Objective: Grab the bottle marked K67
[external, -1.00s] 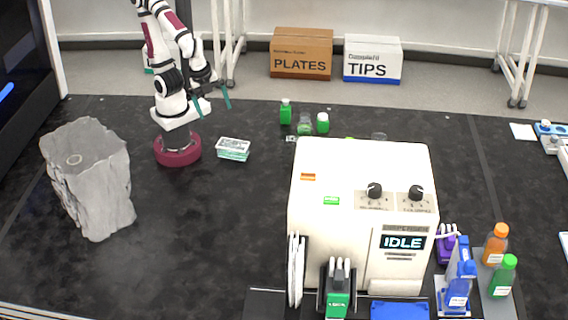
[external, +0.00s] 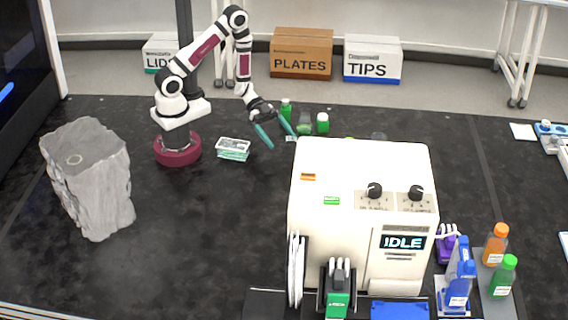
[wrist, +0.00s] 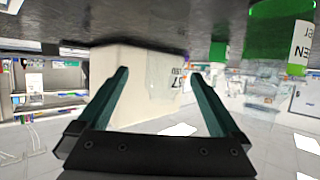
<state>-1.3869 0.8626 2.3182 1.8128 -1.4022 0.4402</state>
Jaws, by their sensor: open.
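My gripper (external: 281,139) is open and empty, low over the table just left of a group of small bottles with green on them. In the wrist view, which is upside down, its teal fingers (wrist: 160,73) stand apart. A clear, faint shape (wrist: 165,80) with dark lettering shows between and beyond them; the marking looks like it ends in 67, but I cannot read it surely. A large green bottle (wrist: 278,35) is at the right, its label cut off. In the external view the bottles are a left one (external: 286,112), a middle one (external: 305,125) and a right one (external: 323,123); their labels are unreadable.
The white machine (external: 340,170) reading IDLE stands in front of the bottles and hides part of the table behind it. A small stack of labelled plates (external: 233,149) lies left of my gripper. A grey rock (external: 88,175) stands far left. The table's middle left is clear.

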